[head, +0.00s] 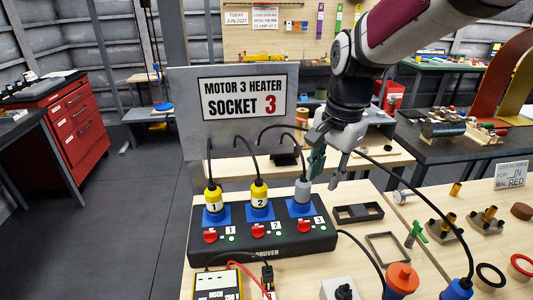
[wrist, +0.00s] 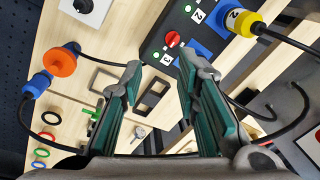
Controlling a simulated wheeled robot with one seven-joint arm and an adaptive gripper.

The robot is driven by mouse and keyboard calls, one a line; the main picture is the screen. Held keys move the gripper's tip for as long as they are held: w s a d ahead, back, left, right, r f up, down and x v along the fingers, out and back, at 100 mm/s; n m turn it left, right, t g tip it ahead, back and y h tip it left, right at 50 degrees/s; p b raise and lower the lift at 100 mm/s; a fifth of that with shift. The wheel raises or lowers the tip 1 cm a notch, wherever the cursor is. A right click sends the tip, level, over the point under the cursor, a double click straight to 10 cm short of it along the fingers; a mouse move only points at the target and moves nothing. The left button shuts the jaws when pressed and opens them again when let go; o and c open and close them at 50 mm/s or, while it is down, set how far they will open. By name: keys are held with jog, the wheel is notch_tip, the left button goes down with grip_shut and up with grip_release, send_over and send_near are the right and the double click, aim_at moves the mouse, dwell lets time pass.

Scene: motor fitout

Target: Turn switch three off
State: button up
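Switch three is the red switch (head: 304,226) at the right end of the black socket box (head: 250,247), below the grey plug (head: 302,188) in a blue socket. A 3 label and a small green light sit beside it. In the wrist view the red switch (wrist: 172,39) nearest the box's end shows just beyond my fingertips. Its on or off position is too small to tell. My gripper (head: 326,172) is open and empty, above and slightly right of the box, apart from the switch. In the wrist view my gripper (wrist: 160,65) has its fingers spread; one hides part of the box.
Yellow plugs 1 (head: 213,199) and 2 (head: 259,194) stand left of plug three, with black cables rising. A sign (head: 243,103) reads "MOTOR 3 HEATER SOCKET 3". A yellow meter (head: 217,286), an orange-topped connector (head: 402,278) and black frames (head: 358,213) lie around the box.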

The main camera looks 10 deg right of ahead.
aim_at(308, 221)
jog(key=w+f+m+g+p, duration=0.2)
jog(key=w+f+m+p, duration=0.1)
jog(key=w+f+m, duration=0.4)
jog(key=shift+h, duration=0.3)
jog(key=f, duration=0.4)
jog(key=f+p, duration=0.1)
jog(key=f, duration=0.4)
jog(key=f+p, duration=0.1)
jog(key=f, duration=0.4)
jog(key=shift+w+d+f, duration=0.15)
jog(key=shift+w+d, duration=0.05)
jog(key=shift+d, duration=0.1)
jog(key=shift+c, duration=0.3)
grip_shut()
